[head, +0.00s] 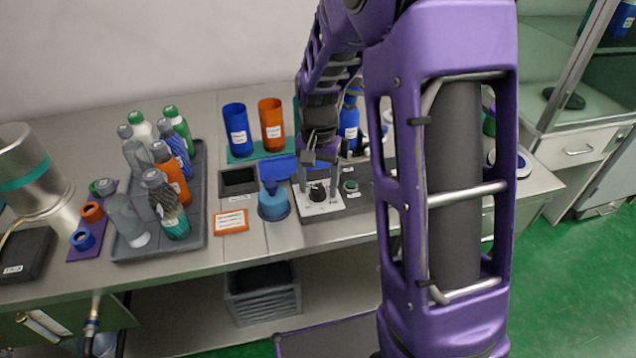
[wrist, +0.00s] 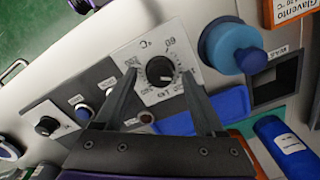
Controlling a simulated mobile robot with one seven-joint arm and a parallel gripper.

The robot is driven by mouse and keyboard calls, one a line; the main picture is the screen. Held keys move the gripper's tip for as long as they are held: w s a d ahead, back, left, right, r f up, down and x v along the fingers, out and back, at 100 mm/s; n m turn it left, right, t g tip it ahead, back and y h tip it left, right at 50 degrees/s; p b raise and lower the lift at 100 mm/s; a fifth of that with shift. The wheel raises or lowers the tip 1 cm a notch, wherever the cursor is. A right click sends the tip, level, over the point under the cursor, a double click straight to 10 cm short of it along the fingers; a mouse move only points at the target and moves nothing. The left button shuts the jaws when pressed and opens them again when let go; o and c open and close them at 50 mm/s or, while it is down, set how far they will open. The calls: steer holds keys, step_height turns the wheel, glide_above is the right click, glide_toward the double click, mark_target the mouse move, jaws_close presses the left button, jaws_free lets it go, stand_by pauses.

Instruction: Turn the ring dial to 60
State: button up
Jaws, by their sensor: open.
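The ring dial (wrist: 160,71) is a round black knob on a white scale plate (wrist: 151,94) in the wrist view. A small pale mark shows on its lower right side; the exact reading is too small to tell. In the head view the dial (head: 317,191) sits on the grey control panel (head: 318,214) near the bench's front. My gripper (wrist: 159,70) is open, with one finger on either side of the dial; I cannot tell whether they touch it. In the head view my gripper (head: 318,188) points down over the plate.
A blue capped pot (head: 273,204) stands close left of the panel. A green button (head: 350,186) lies to its right. Behind are a blue cup (head: 237,130) and an orange cup (head: 271,124). A grey tray (head: 194,222) of bottles is further left.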

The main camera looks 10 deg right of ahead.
jaws_close()
steer(key=shift+r+n, duration=0.1)
steer(key=shift+n, duration=0.2)
steer(key=n+p, duration=0.1)
steer(key=n, duration=0.2)
steer(key=n+p, duration=0.1)
steer(key=n, duration=0.3)
steer(key=n+p, duration=0.1)
steer(key=n, duration=0.3)
steer(key=shift+a, duration=0.1)
steer(key=shift+n+p, duration=0.85)
steer(key=shift+n, duration=0.95)
